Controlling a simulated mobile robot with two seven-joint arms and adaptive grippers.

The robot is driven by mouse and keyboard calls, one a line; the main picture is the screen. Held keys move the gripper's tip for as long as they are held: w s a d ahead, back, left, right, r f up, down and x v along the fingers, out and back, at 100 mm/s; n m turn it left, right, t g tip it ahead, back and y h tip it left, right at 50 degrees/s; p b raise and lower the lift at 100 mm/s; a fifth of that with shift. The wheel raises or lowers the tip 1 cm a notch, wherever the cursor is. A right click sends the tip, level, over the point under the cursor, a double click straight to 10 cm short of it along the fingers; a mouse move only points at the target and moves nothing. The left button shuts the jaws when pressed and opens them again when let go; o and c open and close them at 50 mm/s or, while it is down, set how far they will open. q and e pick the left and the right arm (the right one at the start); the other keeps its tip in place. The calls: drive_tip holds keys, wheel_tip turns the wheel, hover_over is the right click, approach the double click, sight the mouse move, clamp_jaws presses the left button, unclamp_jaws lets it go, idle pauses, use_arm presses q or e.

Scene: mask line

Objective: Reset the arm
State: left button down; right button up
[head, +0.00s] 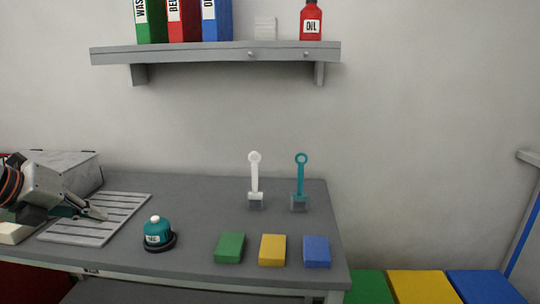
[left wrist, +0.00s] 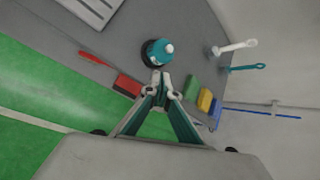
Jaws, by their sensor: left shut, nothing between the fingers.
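My left gripper (head: 97,213) comes in from the left in the head view, above the slatted grey tray on the table. It is shut and holds nothing. In the left wrist view its fingertips (left wrist: 160,80) point toward a teal round thing with a white cap (left wrist: 160,50), which stands apart from them on the table. That teal thing (head: 157,232) is to the right of the gripper in the head view. My right gripper is not in either view.
The slatted tray (head: 70,231) lies at the table's left. Green (head: 230,247), yellow (head: 272,249) and blue (head: 316,251) blocks line the front edge. White (head: 254,175) and teal (head: 300,176) ring-topped tools stand behind. A shelf (head: 215,53) holds binders and an oil bottle (head: 311,22).

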use_arm(q)
drive_tip(key=s+d+f+n+g+h+p, duration=0.15)
drive_tip(key=d+h, duration=0.25)
drive_tip(key=d, duration=0.4)
drive_tip(key=s+d+f+h, duration=0.3)
drive_tip(key=d+h, duration=0.2)
drive_tip(key=d, duration=0.4)
drive_tip(key=s+d+f+h, duration=0.3)
drive_tip(key=d+h, duration=0.1)
drive_tip(key=d, duration=0.4)
drive_tip(key=s+a+f+n+t+y+p, duration=0.1)
drive_tip(key=a+f+n+t+y, duration=0.3)
drive_tip(key=f+n, duration=0.55)
drive_tip(key=s+a+f+n+t+y+p, duration=0.1)
drive_tip(key=a+f+n+t+y, duration=0.2)
drive_tip(key=f+n+t+y, duration=0.5)
drive_tip(key=s+f+n+g+y, duration=0.2)
drive_tip(key=s+f+n+g, duration=0.6)
drive_tip(key=s+f, duration=0.8)
wheel_tip(320, 180, down, 4)
drive_tip(key=shift+a+r, duration=0.2)
drive_tip(key=shift+a, duration=0.15)
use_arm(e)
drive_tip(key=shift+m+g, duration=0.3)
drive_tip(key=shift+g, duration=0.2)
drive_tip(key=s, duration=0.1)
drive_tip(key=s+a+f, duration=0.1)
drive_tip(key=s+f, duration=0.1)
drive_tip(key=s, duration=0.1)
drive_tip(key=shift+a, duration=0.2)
